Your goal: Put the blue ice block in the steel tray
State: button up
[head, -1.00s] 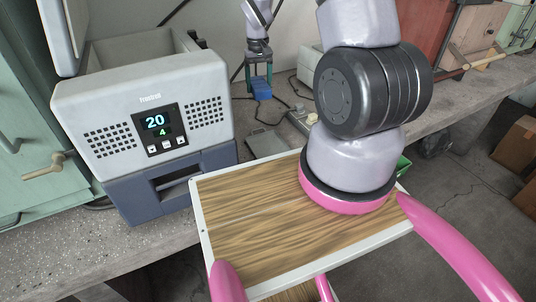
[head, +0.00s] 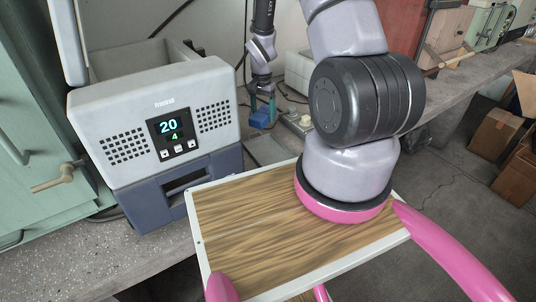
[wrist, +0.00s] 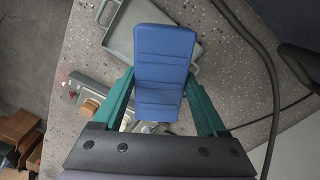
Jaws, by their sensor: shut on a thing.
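The blue ice block (wrist: 163,70) is a ribbed blue slab held between the two green fingers of my gripper (wrist: 160,82) in the wrist view. In the head view my gripper (head: 262,103) hangs down over the bench with the blue block (head: 262,118) at its tips. The steel tray (wrist: 119,42) is a shallow grey tray, partly hidden behind the block in the wrist view. In the head view the tray (head: 268,151) lies on the bench just below the block in the picture. Whether the block touches the tray cannot be told.
A white and blue freezer box (head: 155,110) with its lid up stands left of the tray. A grey switch box (head: 297,124) with cables sits right of the tray. A hose (wrist: 262,60) runs along the right in the wrist view. My own wooden-topped base fills the foreground.

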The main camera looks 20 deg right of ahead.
aim_at(267, 152)
jog(key=f+m, duration=0.2)
jog(key=f, duration=0.3)
jog(key=f+m, duration=0.2)
jog(key=f, duration=0.3)
jog(key=s+d+f+m, duration=0.1)
jog(key=f+m, duration=0.1)
jog(key=f, duration=0.3)
jog(key=shift+s+d, duration=0.1)
jog(key=shift+f, duration=0.1)
jog(key=o, duration=1.5)
jog(key=shift+o, duration=0.2)
